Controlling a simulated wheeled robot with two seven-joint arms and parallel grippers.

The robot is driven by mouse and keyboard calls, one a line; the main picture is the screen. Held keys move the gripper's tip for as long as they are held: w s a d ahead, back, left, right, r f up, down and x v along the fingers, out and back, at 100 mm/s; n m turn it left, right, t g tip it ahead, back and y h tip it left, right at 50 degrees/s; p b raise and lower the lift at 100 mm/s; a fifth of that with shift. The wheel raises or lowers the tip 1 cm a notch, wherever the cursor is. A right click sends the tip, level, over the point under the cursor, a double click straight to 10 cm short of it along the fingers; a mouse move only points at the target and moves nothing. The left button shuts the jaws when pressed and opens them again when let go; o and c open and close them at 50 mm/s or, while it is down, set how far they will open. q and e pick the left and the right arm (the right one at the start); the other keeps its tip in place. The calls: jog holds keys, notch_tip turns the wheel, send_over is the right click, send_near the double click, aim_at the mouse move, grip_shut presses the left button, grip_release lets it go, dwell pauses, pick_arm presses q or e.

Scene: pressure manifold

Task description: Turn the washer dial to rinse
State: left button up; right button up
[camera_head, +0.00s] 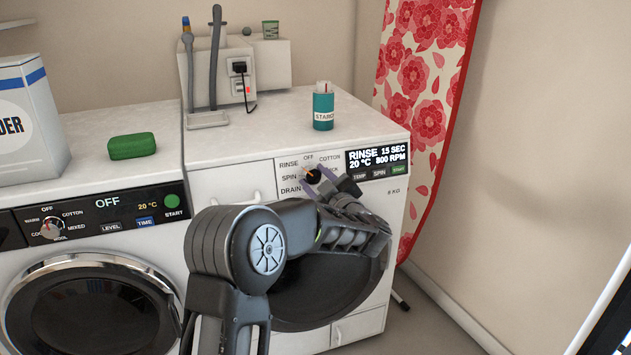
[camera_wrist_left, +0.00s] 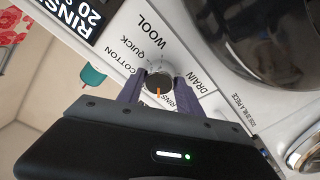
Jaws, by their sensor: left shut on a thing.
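The dark washer dial (camera_head: 312,176) is on the front panel of the right-hand washer, with RINSE, OFF, COTTON, SPIN and DRAIN printed around it. The display (camera_head: 377,157) reads RINSE, 15 SEC, 20 °C, 800 RPM. My left gripper (camera_head: 318,181) reaches up to the dial and partly covers it. In the left wrist view its two purple fingers sit on either side of the dial (camera_wrist_left: 158,82), shut on it. The dial's orange mark points towards the gripper body, near the RINSE label. The gripper hides the OFF label there. My right gripper is not in view.
A teal bottle (camera_head: 323,107) stands on the washer top, above the panel. A second washer (camera_head: 90,225) on the left shows OFF; a green soap bar (camera_head: 132,146) and a powder box (camera_head: 30,115) rest on it. A floral board (camera_head: 425,75) leans at the right.

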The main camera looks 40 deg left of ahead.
pick_arm(q)
jog(key=o, duration=1.4)
jog(key=shift+c, duration=0.2)
jog(key=v, duration=0.8)
jog(key=shift+p, duration=0.35)
jog(key=shift+w+a, duration=0.1)
